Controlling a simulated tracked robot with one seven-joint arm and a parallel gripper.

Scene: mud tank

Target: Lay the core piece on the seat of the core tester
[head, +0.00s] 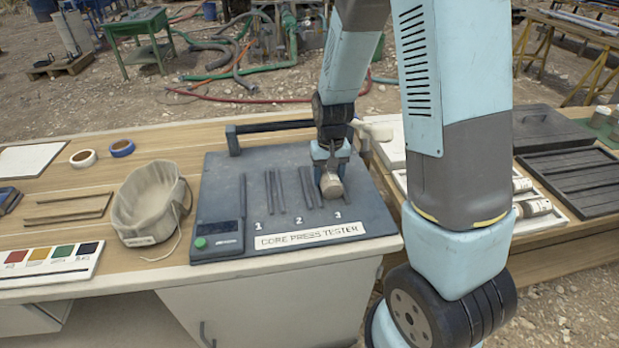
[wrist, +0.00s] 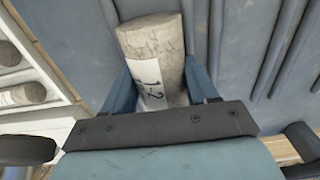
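The core piece (wrist: 152,45) is a short grey cylinder with a white label reading "1-2". In the head view it shows at my gripper's tip (head: 331,189). My gripper (head: 330,155) points down over the right part of the core tester (head: 225,170), a dark plate with raised bars and the numbers 1, 2 and 3. In the wrist view my gripper's blue fingers (wrist: 160,85) are closed against both sides of the core piece. It is at the seat behind number 3 (head: 337,215). I cannot tell whether it touches the plate. My gripper hides part of that seat.
A white tray (head: 545,222) with other cores stands to the right, partly behind my arm, beside a dark slatted box (head: 575,180). The tester has a dark handle bar (head: 270,127) at its back and a green-button panel (head: 217,238) at front left.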

